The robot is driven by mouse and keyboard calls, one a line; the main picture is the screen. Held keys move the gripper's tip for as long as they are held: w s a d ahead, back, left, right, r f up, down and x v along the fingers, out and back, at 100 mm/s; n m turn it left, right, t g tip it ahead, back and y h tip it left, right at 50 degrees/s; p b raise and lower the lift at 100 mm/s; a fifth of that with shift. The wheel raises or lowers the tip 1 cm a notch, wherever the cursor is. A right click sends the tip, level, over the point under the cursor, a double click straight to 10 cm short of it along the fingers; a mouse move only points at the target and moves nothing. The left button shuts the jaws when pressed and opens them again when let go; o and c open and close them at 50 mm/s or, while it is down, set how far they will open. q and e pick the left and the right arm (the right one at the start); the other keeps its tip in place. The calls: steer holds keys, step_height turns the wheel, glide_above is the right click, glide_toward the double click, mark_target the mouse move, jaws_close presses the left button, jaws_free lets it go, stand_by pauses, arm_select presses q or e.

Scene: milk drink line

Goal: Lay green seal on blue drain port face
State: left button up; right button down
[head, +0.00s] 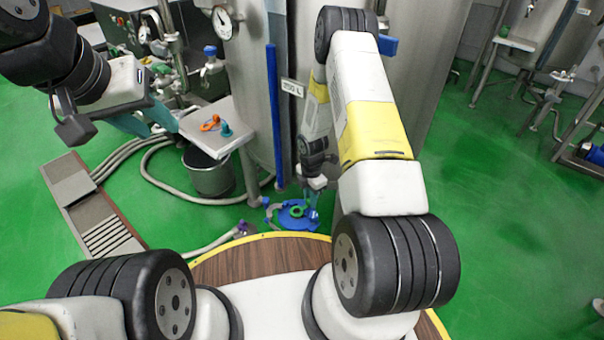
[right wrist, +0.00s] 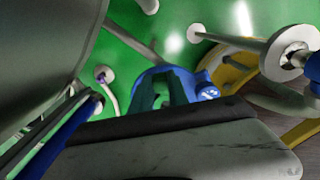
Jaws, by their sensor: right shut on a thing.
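The green seal (head: 297,211) is a small ring at the blue drain port (head: 286,222), low beside the tank in the head view. My right gripper (head: 311,203) points down at the port, shut on the seal. The seal appears over the port face; whether it touches is too small to tell. In the right wrist view, the blue port (right wrist: 147,78) shows behind my dark green fingers (right wrist: 162,92), and the seal cannot be clearly told apart there. My left gripper (head: 150,124) is at the upper left, its teal fingers apart and empty, beside the shelf.
A small steel shelf (head: 216,112) holds an orange part (head: 209,123) and a teal part (head: 225,129). A metal bucket (head: 207,174) stands below it. Hoses (head: 150,185) run over the green floor. A blue vertical pipe (head: 275,110) and steel tank (head: 305,90) rise behind the port.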

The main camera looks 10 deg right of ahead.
steer(key=shift+f, duration=0.45)
steer(key=c, duration=1.2)
jaws_free()
step_height(320, 180, up, 8)
steer(key=shift+f, duration=0.1)
steer(key=shift+s, duration=0.1)
